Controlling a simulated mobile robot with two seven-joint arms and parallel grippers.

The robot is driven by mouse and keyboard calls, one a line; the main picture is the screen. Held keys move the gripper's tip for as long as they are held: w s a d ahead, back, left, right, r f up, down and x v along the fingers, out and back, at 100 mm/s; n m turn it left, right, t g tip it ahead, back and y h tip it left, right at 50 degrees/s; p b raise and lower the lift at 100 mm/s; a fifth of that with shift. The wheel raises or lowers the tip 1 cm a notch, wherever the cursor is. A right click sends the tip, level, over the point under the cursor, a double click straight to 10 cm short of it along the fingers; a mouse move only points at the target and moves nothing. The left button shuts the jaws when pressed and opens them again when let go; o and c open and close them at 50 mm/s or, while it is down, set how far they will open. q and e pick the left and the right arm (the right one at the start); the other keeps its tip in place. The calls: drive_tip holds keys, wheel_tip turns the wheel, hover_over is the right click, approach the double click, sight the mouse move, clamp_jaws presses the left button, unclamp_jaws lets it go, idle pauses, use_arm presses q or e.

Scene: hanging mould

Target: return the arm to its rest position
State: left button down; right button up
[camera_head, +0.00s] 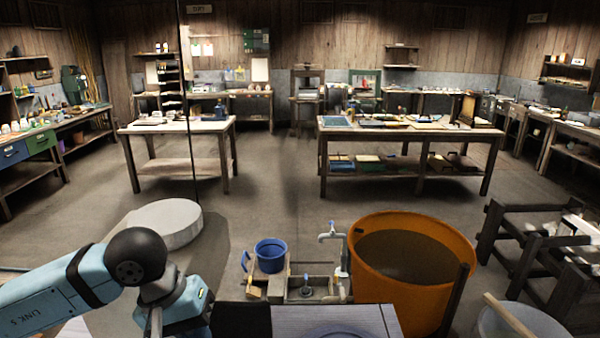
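My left arm comes in from the left edge, pale blue with a black rounded joint. Past that joint a further blue and grey section bends down to the bottom edge. The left gripper is not visible, and nothing held by it can be seen. My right arm and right gripper do not show.
An orange vat (459,252) of dark liquid stands front right, beside a tap (333,240) and a blue bucket (270,254). A round pale slab (167,223) lies behind my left arm. Two worktables (137,128) (400,133) stand farther back. Open floor (280,195) lies between.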

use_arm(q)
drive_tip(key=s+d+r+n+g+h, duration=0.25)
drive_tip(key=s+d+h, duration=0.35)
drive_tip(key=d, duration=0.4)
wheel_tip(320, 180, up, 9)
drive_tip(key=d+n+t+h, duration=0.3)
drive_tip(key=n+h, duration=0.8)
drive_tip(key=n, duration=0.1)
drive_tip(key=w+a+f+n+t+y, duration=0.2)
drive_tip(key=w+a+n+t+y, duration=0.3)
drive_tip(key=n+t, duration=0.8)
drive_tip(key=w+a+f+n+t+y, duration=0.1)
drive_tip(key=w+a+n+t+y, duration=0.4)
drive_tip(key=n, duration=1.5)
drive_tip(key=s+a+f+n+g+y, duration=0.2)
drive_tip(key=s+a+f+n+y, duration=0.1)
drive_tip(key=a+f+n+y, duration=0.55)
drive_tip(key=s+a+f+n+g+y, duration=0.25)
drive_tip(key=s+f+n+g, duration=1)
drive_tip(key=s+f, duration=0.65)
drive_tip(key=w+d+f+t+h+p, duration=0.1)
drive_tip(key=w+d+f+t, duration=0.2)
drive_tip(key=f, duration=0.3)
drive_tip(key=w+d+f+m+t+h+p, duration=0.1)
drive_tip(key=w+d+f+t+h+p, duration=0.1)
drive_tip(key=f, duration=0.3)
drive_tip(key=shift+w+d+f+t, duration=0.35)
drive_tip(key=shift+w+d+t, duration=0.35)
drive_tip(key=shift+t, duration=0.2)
